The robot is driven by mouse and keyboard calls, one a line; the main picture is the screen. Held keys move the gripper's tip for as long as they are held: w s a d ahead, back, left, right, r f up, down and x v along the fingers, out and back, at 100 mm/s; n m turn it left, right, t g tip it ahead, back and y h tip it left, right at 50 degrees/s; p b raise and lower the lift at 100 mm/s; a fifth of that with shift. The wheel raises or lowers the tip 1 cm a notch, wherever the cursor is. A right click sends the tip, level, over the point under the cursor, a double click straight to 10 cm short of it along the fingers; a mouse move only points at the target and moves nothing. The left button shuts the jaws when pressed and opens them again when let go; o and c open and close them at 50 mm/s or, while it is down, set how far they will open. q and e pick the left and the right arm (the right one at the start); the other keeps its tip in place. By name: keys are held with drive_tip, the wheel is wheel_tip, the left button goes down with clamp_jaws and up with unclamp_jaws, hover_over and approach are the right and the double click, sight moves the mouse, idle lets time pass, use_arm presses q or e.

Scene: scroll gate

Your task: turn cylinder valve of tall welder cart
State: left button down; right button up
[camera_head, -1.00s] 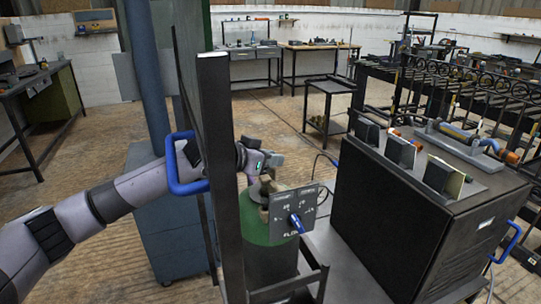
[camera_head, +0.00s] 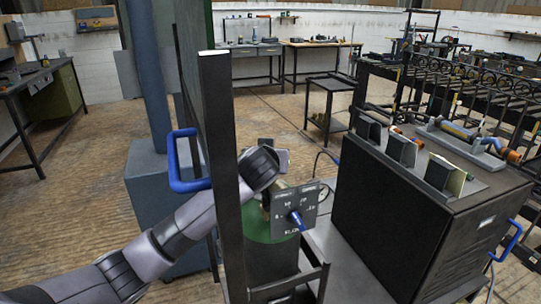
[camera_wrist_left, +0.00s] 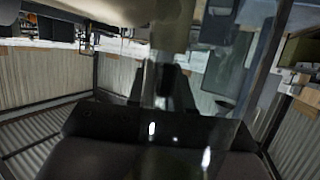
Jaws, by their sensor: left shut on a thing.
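The tall welder cart has a dark upright post (camera_head: 222,170) and a green gas cylinder (camera_head: 268,240) behind a grey dial panel (camera_head: 292,210) with a blue knob. The cylinder's top and valve are mostly hidden in the head view by my left wrist and the panel. My left arm reaches past the post, and its wrist is over the cylinder top. In the left wrist view, my left gripper (camera_wrist_left: 161,88) has its dark fingers on either side of a blurred grey upright piece, which appears to be the cylinder valve (camera_wrist_left: 168,60). My right gripper is out of view.
A blue handle (camera_head: 183,160) sticks out left of the post, close to my left arm. A large dark cabinet (camera_head: 400,215) stands right of the cylinder. A blue-grey column (camera_head: 147,80) rises behind the cart. Open floor lies at the back.

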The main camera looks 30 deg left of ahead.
use_arm(q)
drive_tip(key=shift+n+g+y, duration=0.3)
drive_tip(key=shift+n+y, duration=0.3)
drive_tip(key=shift+y, duration=0.3)
drive_tip(key=c, duration=1.1)
unclamp_jaws()
drive_tip(key=shift+s, duration=0.1)
drive_tip(key=shift+b+v, duration=0.55)
drive_tip(key=shift+v, duration=2.95)
